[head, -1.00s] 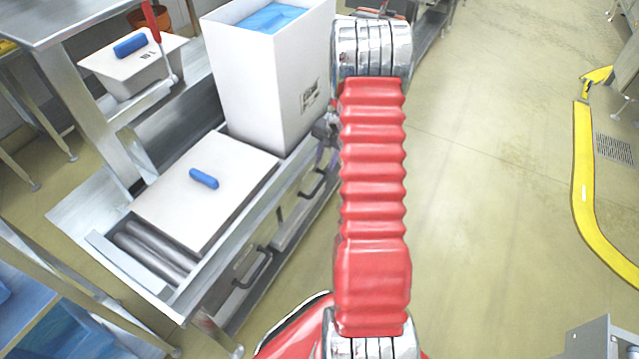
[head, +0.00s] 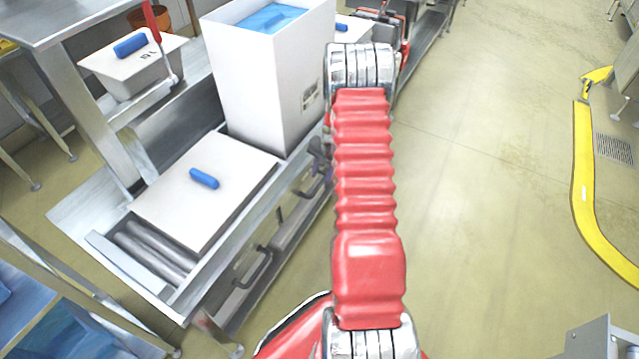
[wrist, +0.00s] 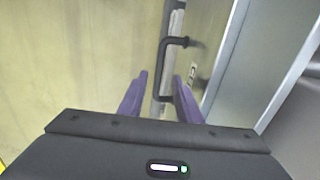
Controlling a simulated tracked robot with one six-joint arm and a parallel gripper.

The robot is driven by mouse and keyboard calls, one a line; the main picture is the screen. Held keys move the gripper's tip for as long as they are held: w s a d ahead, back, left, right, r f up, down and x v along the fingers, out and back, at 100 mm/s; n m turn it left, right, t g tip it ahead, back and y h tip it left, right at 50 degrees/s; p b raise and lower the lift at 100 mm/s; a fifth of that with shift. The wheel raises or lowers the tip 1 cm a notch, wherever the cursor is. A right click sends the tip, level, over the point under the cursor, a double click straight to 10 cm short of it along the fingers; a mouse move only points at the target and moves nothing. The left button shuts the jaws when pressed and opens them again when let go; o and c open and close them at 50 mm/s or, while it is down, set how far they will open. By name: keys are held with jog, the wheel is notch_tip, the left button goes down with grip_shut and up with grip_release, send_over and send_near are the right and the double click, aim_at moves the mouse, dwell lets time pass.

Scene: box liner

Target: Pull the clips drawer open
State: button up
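I see no grip on the handle. In the head view, my gripper (head: 319,160) shows as a small purple and dark shape at the far drawer under the bench, mostly hidden by my red arm. The drawer looks shut.
A nearer drawer handle (head: 258,268) sticks out below the bench. A white lidded box (head: 190,215) and a tall white box (head: 265,90) with blue lining stand on top. Open floor (head: 480,230) lies right, with a yellow rail (head: 583,190) beyond.

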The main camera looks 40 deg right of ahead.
aim_at(318, 186)
jog(key=shift+w+a+f, duration=0.1)
jog(key=shift+w+f, duration=0.1)
jog(key=shift+f, duration=0.7)
jog(key=shift+w+a+f, duration=0.1)
jog(key=shift+w+f, duration=0.05)
jog(key=shift+f, duration=0.8)
jog(key=shift+w+f, duration=0.2)
jog(key=shift+f, duration=0.7)
jog(key=shift+c, duration=0.3)
grip_shut()
